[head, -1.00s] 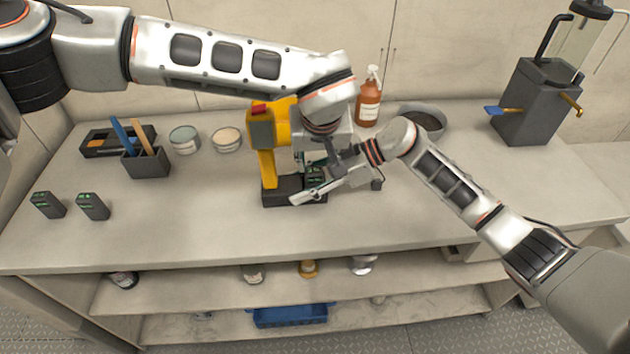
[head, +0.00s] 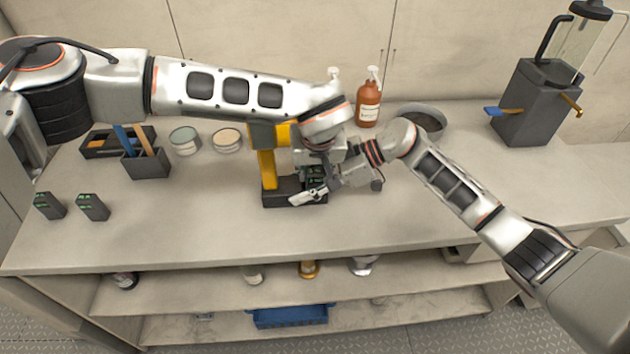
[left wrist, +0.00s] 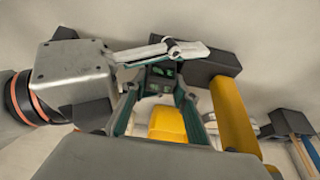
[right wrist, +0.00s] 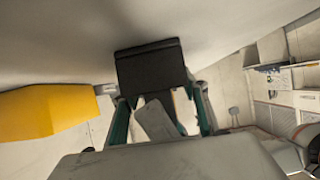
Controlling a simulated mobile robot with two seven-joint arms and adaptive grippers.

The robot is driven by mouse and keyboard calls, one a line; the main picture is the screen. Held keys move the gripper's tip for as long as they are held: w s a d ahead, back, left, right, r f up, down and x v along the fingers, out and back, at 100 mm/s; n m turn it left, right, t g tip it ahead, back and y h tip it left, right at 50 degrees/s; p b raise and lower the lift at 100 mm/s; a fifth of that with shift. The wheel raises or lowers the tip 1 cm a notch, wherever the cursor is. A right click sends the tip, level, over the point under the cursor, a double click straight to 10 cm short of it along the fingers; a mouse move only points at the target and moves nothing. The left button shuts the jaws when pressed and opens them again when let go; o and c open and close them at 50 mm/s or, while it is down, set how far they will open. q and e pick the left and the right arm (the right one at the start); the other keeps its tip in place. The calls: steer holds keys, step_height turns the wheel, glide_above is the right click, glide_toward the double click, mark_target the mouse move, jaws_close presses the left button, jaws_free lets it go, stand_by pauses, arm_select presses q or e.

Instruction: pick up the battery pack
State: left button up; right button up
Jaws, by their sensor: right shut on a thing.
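A yellow tool (head: 266,168) stands upright on a dark base (head: 282,190) in mid-table. A dark block with green marks (head: 316,174), apparently the battery pack, is beside it between my grippers; it also shows in the left wrist view (left wrist: 161,76). My right gripper (head: 312,190) is shut at this block, partly hidden. In the right wrist view a dark block (right wrist: 150,70) lies at its fingertips. My left gripper (left wrist: 156,92) has its fingers apart, above the block, with a yellow part (left wrist: 168,125) showing between them. Two similar dark packs (head: 49,205) (head: 92,207) stand at the left.
A black tray (head: 97,153), a holder with tools (head: 146,164) and two round tins (head: 184,140) (head: 227,140) stand at the back left. A brown pump bottle (head: 368,105), a grey bowl (head: 424,112) and a blender-like machine (head: 537,105) are behind and right. The front tabletop is clear.

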arm_select(q)
steer(key=shift+r, duration=0.1)
arm_select(e)
steer(key=shift+a+r, duration=0.1)
arm_select(q)
step_height(320, 180, up, 28)
stand_by(0.4)
arm_select(e)
steer(key=o, duration=1.4)
steer(key=shift+o, duration=0.2)
